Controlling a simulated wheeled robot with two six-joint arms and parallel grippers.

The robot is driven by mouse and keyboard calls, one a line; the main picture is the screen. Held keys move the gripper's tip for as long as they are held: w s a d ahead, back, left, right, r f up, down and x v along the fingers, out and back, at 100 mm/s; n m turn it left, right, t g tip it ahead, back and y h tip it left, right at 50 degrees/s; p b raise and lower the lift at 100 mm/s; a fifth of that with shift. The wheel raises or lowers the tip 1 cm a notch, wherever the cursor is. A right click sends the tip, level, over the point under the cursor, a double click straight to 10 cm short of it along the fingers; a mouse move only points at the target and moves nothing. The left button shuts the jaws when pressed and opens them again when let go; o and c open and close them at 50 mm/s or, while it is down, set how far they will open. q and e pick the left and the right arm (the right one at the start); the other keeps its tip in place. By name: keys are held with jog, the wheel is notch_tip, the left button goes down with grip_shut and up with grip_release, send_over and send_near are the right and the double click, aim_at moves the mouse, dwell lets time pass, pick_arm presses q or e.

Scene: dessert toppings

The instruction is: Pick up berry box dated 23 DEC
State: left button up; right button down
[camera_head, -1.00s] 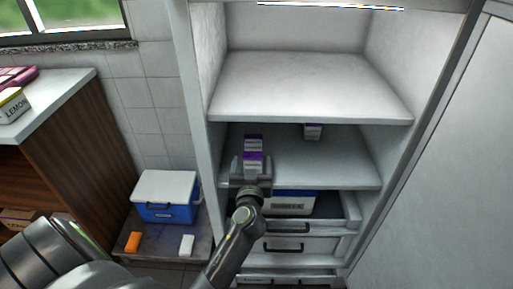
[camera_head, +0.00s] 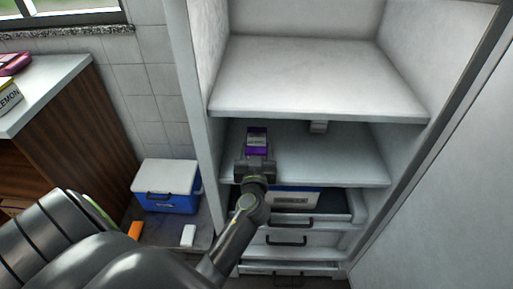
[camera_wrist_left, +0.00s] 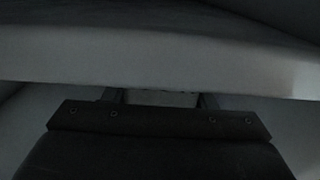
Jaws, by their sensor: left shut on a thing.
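A small purple and white box (camera_head: 257,139) is at the left of the middle shelf of the open white cabinet. My left gripper (camera_head: 256,158) reaches in from the front and is shut on this box. Its date is too small to read. A second small pale box (camera_head: 318,127) is further right and back, partly hidden by the upper shelf's edge. In the left wrist view the gripper (camera_wrist_left: 160,97) is dark, and what lies between its fingers is barely visible. My right gripper is not in view.
The empty upper shelf (camera_head: 310,75) sits above the gripper. Below the middle shelf (camera_head: 335,160) are a blue and white box (camera_head: 297,197) and drawers (camera_head: 290,240). A blue and white cooler (camera_head: 167,185) stands left of the cabinet.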

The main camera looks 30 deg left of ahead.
pick_arm(q)
jog(key=shift+c, duration=0.7)
jog(key=shift+r, duration=0.1)
